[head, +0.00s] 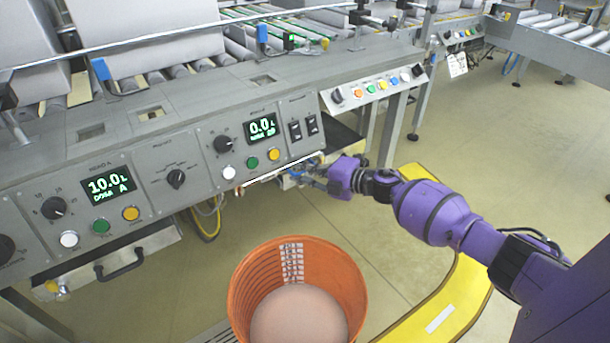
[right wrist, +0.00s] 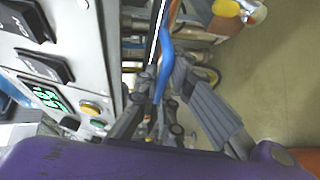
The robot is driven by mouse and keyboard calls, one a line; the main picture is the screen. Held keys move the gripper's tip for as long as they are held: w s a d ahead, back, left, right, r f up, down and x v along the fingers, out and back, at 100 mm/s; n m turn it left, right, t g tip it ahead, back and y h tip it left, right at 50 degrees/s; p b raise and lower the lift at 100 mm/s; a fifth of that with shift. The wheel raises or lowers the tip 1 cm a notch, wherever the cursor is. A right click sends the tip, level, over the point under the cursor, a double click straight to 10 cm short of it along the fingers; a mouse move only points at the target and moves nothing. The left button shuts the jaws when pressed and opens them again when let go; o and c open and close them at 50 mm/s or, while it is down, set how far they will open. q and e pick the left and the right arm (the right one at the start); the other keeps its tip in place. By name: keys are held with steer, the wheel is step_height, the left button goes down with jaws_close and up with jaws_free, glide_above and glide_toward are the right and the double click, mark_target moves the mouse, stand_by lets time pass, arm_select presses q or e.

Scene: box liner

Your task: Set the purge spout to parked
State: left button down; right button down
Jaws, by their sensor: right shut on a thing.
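My left gripper is not in view.
The grey control panel (head: 205,195) with knobs, buttons and displays overhangs the gripper. An orange bucket (head: 345,262), with pale contents, stands on the floor below. A yellow floor strip (head: 478,280) runs at right. Open floor lies beyond my right arm.

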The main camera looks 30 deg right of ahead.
steer(key=shift+w+r, duration=0.25)
steer(key=shift+r, duration=0.2)
steer(key=c, duration=2)
jaws_free()
steer(key=shift+c, duration=0.2)
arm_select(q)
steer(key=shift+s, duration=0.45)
arm_select(e)
steer(key=shift+o, duration=0.5)
steer(key=shift+a+f, duration=0.1)
steer(key=shift+f, duration=0.1)
steer(key=shift+s+f, duration=0.1)
steer(key=shift+s+d, duration=0.2)
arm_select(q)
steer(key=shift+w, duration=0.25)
arm_select(e)
steer(key=v, duration=1.1)
steer(key=shift+s, duration=0.2)
